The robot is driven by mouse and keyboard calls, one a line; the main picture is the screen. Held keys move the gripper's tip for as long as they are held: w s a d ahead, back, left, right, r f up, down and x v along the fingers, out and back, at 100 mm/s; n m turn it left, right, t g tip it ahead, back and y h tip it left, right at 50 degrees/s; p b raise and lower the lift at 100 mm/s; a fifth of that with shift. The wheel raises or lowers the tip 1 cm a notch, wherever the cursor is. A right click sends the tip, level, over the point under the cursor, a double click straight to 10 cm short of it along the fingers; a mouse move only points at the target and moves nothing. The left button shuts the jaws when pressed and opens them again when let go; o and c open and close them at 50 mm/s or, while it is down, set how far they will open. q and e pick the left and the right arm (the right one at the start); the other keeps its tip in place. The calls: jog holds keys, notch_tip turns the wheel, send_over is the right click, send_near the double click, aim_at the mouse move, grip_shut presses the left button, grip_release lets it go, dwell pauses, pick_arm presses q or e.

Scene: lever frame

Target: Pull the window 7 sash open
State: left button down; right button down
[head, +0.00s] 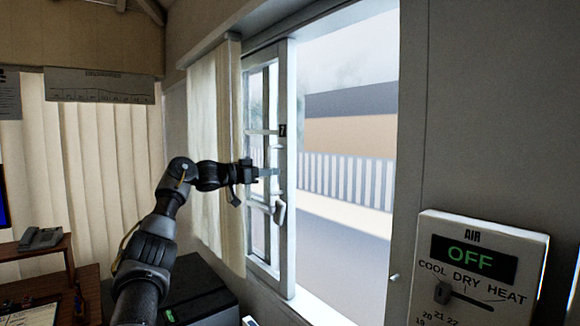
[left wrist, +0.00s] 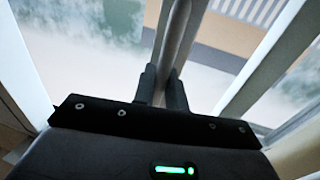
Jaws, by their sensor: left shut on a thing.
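The window 7 sash (head: 287,170) is a white framed pane with a small dark "7" tag on its stile, left of centre in the head view. My left gripper (head: 266,172) is at the sash, above the handle. In the left wrist view my left gripper (left wrist: 163,90) is shut on a slim grey upright bar (left wrist: 174,45) of the sash. The exact grip point is partly hidden by the fingers. My right gripper is not in view.
A cream curtain (head: 215,150) hangs just left of the sash, behind my left arm. An AIR control panel (head: 478,270) reading OFF is on the right wall. A desk with a telephone (head: 41,239) stands at left, and a dark box (head: 195,295) sits below the window.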

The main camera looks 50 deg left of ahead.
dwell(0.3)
pick_arm(q)
jog(key=c, duration=1.5)
grip_release()
jog(key=shift+w+f, duration=0.1)
jog(key=shift+w, duration=0.05)
jog(key=shift+c, duration=0.2)
jog(key=s+a+b, duration=0.2)
jog(key=s, duration=0.8)
jog(key=shift+s+b, duration=0.3)
jog(key=shift+b, duration=0.1)
jog(key=shift+a, duration=0.1)
